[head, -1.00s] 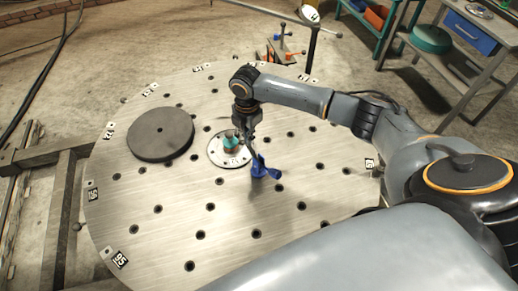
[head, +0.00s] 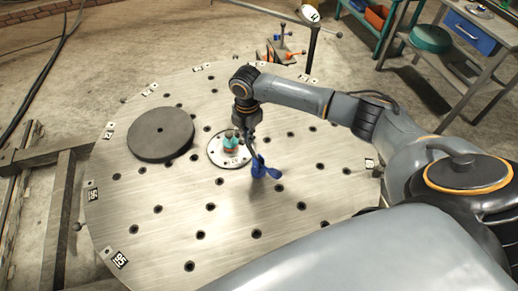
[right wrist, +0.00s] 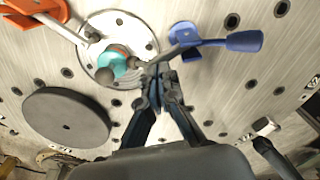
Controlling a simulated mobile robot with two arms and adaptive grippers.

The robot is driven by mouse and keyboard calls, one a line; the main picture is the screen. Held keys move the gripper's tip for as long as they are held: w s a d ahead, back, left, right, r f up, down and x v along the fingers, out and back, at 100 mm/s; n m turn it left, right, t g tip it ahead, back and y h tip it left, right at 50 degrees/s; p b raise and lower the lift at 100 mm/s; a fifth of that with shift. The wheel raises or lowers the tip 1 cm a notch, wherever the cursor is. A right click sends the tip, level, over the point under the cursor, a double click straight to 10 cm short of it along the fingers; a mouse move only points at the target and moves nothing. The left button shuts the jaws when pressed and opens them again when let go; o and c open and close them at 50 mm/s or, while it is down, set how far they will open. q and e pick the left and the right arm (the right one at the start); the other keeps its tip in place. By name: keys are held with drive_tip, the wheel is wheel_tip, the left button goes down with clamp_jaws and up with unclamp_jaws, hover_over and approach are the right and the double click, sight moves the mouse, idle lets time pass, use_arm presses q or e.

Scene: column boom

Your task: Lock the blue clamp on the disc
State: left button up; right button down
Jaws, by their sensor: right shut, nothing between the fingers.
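The blue clamp (head: 264,171) stands on the large perforated metal disc (head: 165,215), right of the small silver flange. In the right wrist view the clamp's blue handle (right wrist: 243,41) points right, and its grey arm reaches left toward the flange (right wrist: 98,22). Whether that arm presses on the flange is unclear. My right gripper (head: 249,135) is above the disc between the flange and the clamp. In the right wrist view its fingertips (right wrist: 158,76) are together and empty, just below the clamp's arm; contact cannot be told. My left gripper is not in view.
A teal-and-red part (head: 231,140) stands on the flange. A dark round plate (head: 161,133) lies on the disc at left. An orange clamp (right wrist: 35,9) shows in the right wrist view. A workbench (head: 450,60) stands at back right. The disc's front is clear.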

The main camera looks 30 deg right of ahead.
drive_tip(key=shift+f, duration=0.15)
drive_tip(key=shift+w+f+b, duration=0.2)
drive_tip(key=shift+f+b, duration=0.45)
drive_tip(key=shift+f, duration=0.4)
drive_tip(key=shift+w+f+b, duration=0.2)
drive_tip(key=shift+f+b, duration=0.4)
drive_tip(key=shift+f, duration=0.4)
drive_tip(key=shift+r, duration=0.1)
wheel_tip(320, 180, up, 7)
drive_tip(key=p, duration=0.7)
drive_tip(key=shift+a, duration=0.1)
